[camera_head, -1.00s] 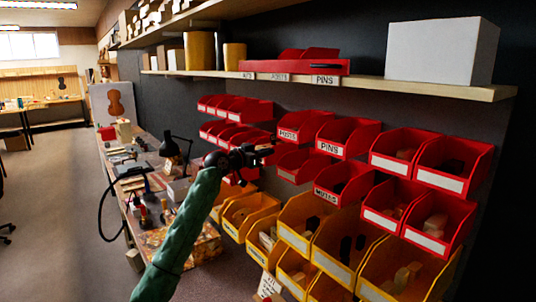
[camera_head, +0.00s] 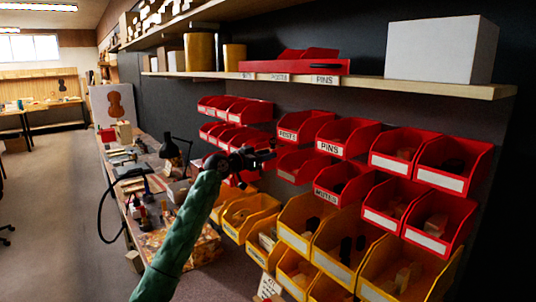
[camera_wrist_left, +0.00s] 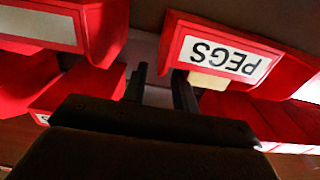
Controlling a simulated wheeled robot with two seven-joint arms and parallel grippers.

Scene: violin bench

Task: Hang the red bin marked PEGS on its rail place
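The red bin marked PEGS (camera_wrist_left: 222,55) shows in the left wrist view, its white label upside down in that picture. I cannot make out its label in the head view, where my left gripper and arm cover part of the red bins. My left gripper (camera_head: 268,157) is in front of the red bins at the left middle. In the left wrist view its two dark fingers (camera_wrist_left: 160,88) are apart with nothing between them. One finger is close beside the PEGS bin's edge; I cannot tell whether they touch. My right gripper is not in view.
Red bins marked POSTS (camera_head: 287,135) and PINS (camera_head: 330,148) hang right of the gripper. Yellow bins (camera_head: 292,240) hang below. A wooden shelf (camera_head: 430,88) above carries a red bin piece (camera_head: 295,66) and a white box (camera_head: 440,50). A cluttered bench (camera_head: 150,215) stands at left.

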